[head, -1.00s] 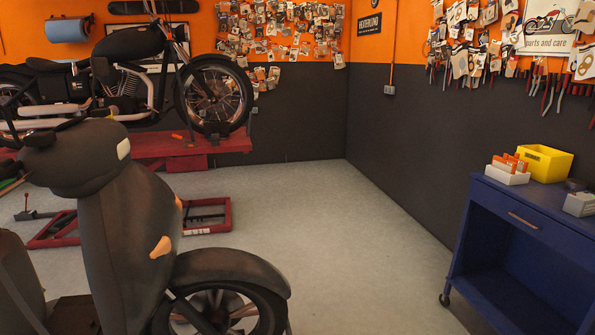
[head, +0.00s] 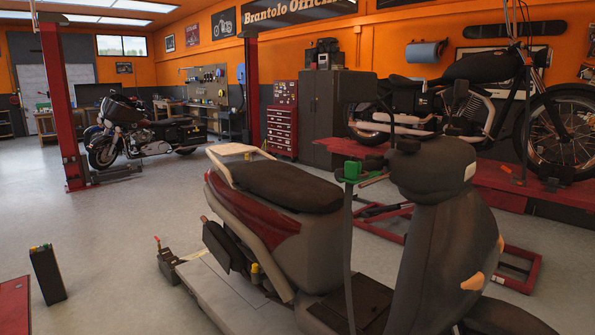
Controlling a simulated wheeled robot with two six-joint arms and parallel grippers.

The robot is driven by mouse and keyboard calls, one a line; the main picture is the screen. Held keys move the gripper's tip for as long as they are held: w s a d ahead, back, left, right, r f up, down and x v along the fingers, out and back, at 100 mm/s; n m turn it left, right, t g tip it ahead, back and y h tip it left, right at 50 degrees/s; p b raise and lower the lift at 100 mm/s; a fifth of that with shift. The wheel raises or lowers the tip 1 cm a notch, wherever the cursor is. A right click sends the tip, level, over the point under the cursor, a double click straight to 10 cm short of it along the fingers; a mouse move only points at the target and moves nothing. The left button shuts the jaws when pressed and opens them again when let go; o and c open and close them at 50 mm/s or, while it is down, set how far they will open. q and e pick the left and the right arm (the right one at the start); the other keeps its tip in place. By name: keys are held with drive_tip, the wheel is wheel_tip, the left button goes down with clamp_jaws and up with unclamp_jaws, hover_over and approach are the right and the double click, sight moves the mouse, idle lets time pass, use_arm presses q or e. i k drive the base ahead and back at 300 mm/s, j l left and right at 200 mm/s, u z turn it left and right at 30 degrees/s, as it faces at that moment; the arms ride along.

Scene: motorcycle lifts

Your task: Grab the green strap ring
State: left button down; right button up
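A small green object (head: 351,171), which looks like the green strap ring, is near the handlebar of the dark scooter (head: 285,215) in the middle of the head view. A dark vertical band (head: 349,250) runs down below it; I cannot tell exactly how the two are joined. Its fine shape is too small to make out. Neither of my grippers shows in the head view.
The scooter stands on a low grey lift (head: 215,290). A black motorcycle (head: 450,105) sits on a red lift (head: 455,175) at right. A dark box (head: 46,275) stands on the floor at left, near a red edge (head: 15,303). Floor between is clear.

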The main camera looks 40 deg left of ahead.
sight(351, 167)
drive_tip(key=u, duration=1.1)
